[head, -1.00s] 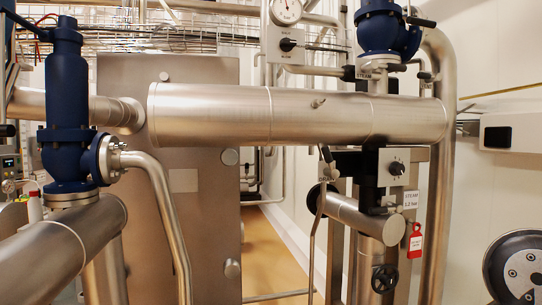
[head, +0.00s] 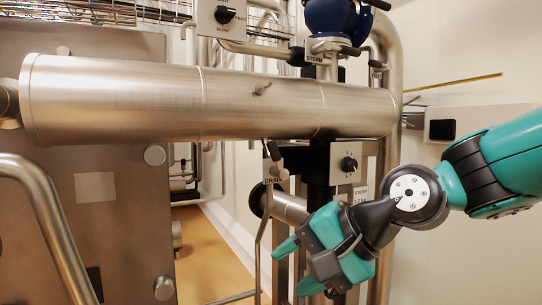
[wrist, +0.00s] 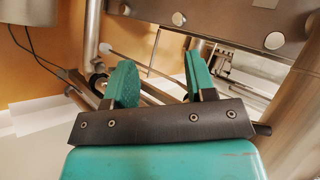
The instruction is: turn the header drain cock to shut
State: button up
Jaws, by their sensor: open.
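The header (head: 130,98) is a large horizontal steel cylinder across the head view. The drain cock (head: 274,152) hangs under it, with a small black lever, a tag reading DRAIN (head: 273,181) and a thin pipe running down. The lever looks steep, close to the line of the pipe; its exact setting is too small to tell. My gripper (head: 297,268), with green fingers, is below the cock and apart from it. In the wrist view my gripper (wrist: 160,85) is open, with nothing between its fingers. I cannot pick out the cock there for sure.
A steel branch pipe (head: 290,207) is just behind the gripper. A blue valve (head: 338,18) stands above the header. A steel cabinet (head: 95,215) is at left, with open floor (head: 200,245) beside it.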

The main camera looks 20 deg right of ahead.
jog(key=w+d+r+m+t, duration=0.5)
jog(key=w+r+m, duration=0.1)
jog(key=m, duration=0.3)
jog(key=m+t, duration=0.5)
jog(key=m, duration=0.5)
send_near(277, 150)
jog(key=p+x, duration=0.6)
jog(key=x, duration=0.4)
jog(key=shift+p, duration=0.3)
jog(key=shift+w+a+f, duration=0.1)
jog(key=shift+w+a, duration=0.15)
jog(key=shift+w, duration=0.35)
grip_shut()
